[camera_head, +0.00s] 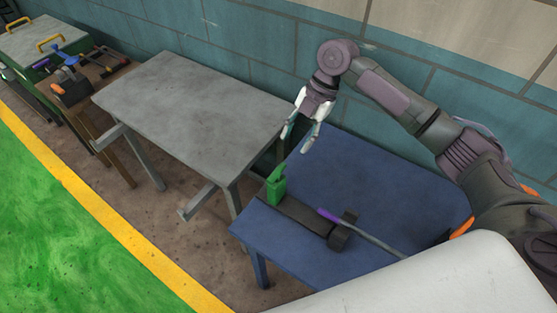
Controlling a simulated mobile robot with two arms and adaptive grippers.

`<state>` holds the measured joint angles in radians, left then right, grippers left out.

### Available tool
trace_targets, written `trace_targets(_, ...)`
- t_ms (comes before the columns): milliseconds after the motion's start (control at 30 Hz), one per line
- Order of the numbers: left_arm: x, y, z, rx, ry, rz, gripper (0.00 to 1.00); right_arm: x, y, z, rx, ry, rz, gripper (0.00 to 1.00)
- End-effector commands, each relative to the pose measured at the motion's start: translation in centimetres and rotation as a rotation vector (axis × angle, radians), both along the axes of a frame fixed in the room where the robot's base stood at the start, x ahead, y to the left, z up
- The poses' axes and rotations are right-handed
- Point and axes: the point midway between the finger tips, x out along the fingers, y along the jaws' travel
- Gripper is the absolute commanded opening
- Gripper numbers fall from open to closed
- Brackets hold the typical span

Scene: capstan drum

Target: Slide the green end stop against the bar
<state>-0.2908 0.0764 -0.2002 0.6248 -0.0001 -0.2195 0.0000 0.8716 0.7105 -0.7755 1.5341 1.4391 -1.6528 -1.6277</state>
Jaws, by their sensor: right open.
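The green end stop (277,187) stands upright at the left end of a dark flat rail (300,214) on the blue table. A grey bar (376,238) with a purple end (328,215) lies across the dark drum-like part (343,232) at the rail's right. A stretch of bare rail separates the stop from the bar. My right gripper (299,131) points down with its pale fingers apart, empty, above the back left of the blue table. It is beyond the end stop and not touching it. My left gripper is not in view.
The blue table (385,180) is clear behind the rail. A bare grey table (190,110) stands to its left, with a narrow gap between. A teal block wall (250,50) runs behind. A brown bench (105,75) with tools is farther left.

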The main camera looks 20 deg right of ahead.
Motion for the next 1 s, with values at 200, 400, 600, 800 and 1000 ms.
trace_targets(200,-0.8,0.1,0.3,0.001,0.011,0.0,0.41,0.1,0.0,0.0,0.012,-0.004,0.033,0.49)
trace_targets(400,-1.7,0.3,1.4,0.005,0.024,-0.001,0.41,-0.3,1.6,-3.3,0.011,-0.003,0.031,0.49)
trace_targets(600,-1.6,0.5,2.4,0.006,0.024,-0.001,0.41,-0.7,3.5,-7.2,0.012,-0.003,0.03,0.49)
trace_targets(800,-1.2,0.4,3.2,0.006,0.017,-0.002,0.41,-0.9,4.7,-10.1,0.012,-0.005,0.03,0.49)
trace_targets(1000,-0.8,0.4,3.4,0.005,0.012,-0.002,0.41,-1.0,5.3,-11.4,0.011,-0.008,0.029,0.49)
